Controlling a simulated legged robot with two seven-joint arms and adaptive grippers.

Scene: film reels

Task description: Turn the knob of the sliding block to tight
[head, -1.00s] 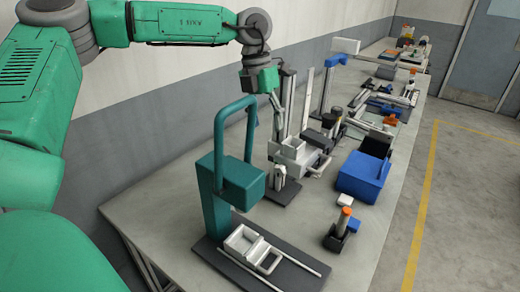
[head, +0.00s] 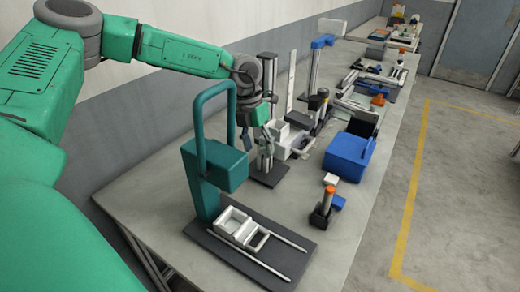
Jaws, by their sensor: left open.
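My left gripper (head: 266,148) reaches down behind the teal press-like stand (head: 222,166), by a slim metal post on a dark base plate (head: 271,174). Its fingers are open, small and partly mixed with the post and grey parts behind them. I cannot tell whether they touch anything. A white two-part block (head: 242,226) sits on two rails on a dark base under the teal stand. I cannot make out which part is the sliding block's knob. My right gripper is not in view.
A blue box (head: 348,156) stands to the right, with a small orange-topped device (head: 326,207) and a small white block (head: 331,180) in front. A blue-topped post (head: 315,65) and more equipment stand farther back. The front right of the grey table (head: 341,236) is clear.

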